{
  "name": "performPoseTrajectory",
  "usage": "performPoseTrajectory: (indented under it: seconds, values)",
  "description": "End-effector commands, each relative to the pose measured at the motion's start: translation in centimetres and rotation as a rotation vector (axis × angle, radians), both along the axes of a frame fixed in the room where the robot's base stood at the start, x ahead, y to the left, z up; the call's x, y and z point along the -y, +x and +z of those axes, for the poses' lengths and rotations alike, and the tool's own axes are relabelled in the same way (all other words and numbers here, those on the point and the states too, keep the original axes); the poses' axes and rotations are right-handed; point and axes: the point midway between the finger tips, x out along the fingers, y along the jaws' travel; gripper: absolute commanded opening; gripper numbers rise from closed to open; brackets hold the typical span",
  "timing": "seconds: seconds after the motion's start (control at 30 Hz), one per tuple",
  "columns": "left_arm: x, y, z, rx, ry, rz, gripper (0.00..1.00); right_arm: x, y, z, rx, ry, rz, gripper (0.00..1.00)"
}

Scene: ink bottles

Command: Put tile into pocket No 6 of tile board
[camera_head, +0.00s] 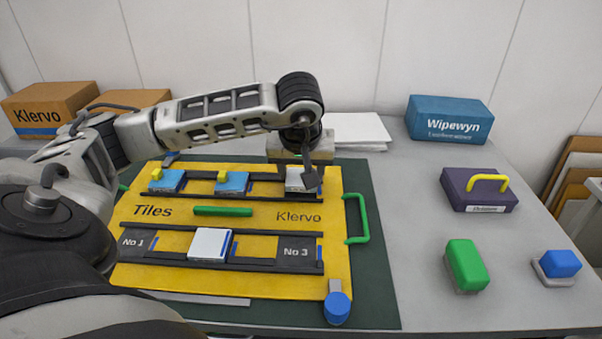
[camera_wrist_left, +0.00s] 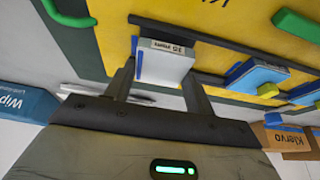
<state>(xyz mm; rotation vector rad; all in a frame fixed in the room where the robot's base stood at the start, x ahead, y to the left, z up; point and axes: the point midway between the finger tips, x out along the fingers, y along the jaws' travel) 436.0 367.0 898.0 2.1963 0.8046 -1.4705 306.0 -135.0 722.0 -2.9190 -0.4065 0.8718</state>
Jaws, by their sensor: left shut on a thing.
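The yellow tile board (camera_head: 165,225) lies on a green mat, with two dark-railed rows of pockets. My left gripper (camera_head: 303,172) is over the back row's right end, shut on a white tile (camera_head: 298,181). Blue pieces with yellow knobs fill the back row's left (camera_head: 167,181) and middle (camera_head: 232,183). Another white tile (camera_head: 210,244) lies in the front row between empty pockets No 1 and No 3.
A green handle (camera_head: 358,220) rises at the board's right edge. A blue round piece (camera_head: 337,307) is at its front right corner. Right of it stand a purple case (camera_head: 478,190), a green block (camera_head: 466,265) and a blue block (camera_head: 560,263). Boxes and paper line the back.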

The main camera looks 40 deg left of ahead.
Motion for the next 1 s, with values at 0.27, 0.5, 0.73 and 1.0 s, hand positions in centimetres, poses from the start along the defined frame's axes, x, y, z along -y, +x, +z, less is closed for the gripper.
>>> performPoseTrajectory:
  seconds: [0.27, 0.5, 0.73, 1.0]
  values:
    - [0.0, 0.0, -1.3, 0.002, 0.0, 0.001, 0.29, 0.0, 0.0, 0.1, 0.002, -0.003, 0.001, 0.45]
    - [0.0, 0.0, -1.5, 0.002, 0.0, 0.001, 0.68, 0.0, 0.0, 0.0, 0.002, 0.002, 0.0, 0.45]
    - [-0.1, 0.0, -1.5, 0.002, 0.001, 0.001, 0.76, 0.0, 0.0, 0.2, 0.005, 0.003, 0.0, 0.45]
    - [0.3, -0.3, 0.2, 0.006, 0.001, 0.0, 0.76, 0.0, -0.2, 0.4, 0.001, -0.002, 0.001, 0.45]
